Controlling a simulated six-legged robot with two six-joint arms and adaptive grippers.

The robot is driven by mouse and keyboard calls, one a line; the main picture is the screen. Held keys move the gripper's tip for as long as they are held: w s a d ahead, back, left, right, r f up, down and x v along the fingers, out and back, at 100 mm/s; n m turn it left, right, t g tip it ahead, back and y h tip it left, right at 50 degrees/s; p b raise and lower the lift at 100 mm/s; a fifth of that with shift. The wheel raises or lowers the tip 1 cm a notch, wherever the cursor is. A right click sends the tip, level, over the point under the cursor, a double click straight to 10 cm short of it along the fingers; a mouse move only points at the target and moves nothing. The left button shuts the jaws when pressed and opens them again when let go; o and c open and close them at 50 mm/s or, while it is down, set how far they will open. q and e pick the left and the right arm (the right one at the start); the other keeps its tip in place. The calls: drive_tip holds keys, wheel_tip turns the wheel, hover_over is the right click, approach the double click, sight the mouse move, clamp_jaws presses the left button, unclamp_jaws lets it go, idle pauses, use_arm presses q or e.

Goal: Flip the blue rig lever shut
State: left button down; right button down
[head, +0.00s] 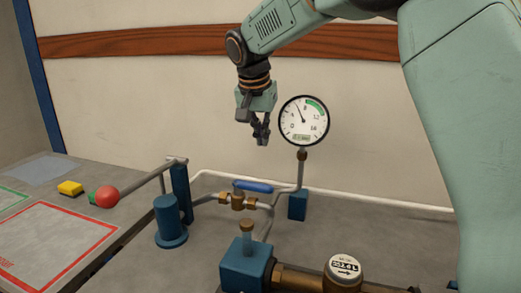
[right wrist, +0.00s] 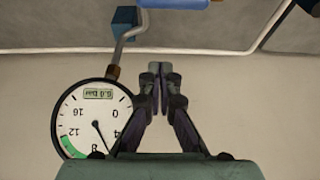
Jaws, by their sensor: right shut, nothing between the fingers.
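The blue lever (head: 253,186) sits on a brass valve (head: 237,201) in the grey pipe. It lies nearly level, pointing right from the valve, roughly along the pipe. In the right wrist view part of the blue lever (right wrist: 172,3) shows at the top edge. My right gripper (head: 261,138) hangs above the lever, clear of it, just left of the gauge. Its fingers (right wrist: 160,82) are together with nothing between them. My left gripper is not in view.
A round gauge (head: 304,121) stands right of my right gripper. A pump arm with a red knob (head: 107,197) reaches left from a blue post (head: 181,192). A yellow block (head: 70,188) and a red-framed mat (head: 52,245) are at left. A brass meter (head: 343,273) is in front.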

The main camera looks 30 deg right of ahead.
sight(253, 190)
drive_tip(key=shift+m, duration=0.4)
drive_tip(key=f, duration=0.3)
drive_tip(key=f+b, duration=0.1)
drive_tip(key=f, duration=0.5)
drive_tip(key=shift+s+a+f, duration=0.2)
drive_tip(key=shift+s+f, duration=0.2)
